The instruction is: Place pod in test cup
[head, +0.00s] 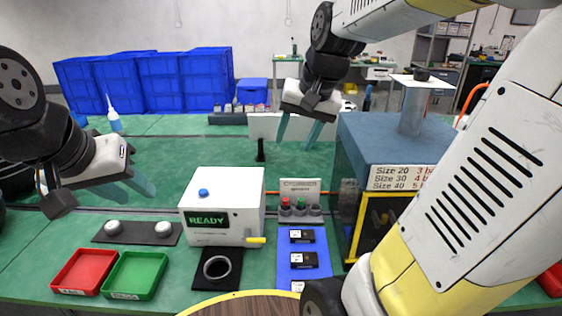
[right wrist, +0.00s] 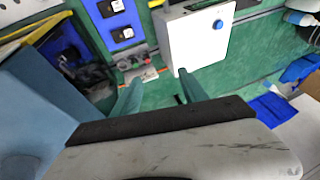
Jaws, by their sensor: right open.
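A black square holder with a round grey ring (head: 217,268), which looks like the test cup, sits on the table in front of the white READY box (head: 222,205). Several black blocks with pale labels, possibly the pods, lie on a blue mat (head: 313,248); the mat also shows in the right wrist view (right wrist: 123,36). My right gripper (head: 299,130) is open and empty above the back of the table; its spread fingers show in the right wrist view (right wrist: 160,97). My left gripper (head: 138,194) looks open and empty above the left side.
A small stand (head: 300,211) with red, green and grey round pieces is behind the mat. A blue-grey cabinet (head: 385,140) with a yellow frame stands right. Red (head: 85,271) and green (head: 134,275) trays lie front left. Blue bins (head: 145,80) line the back.

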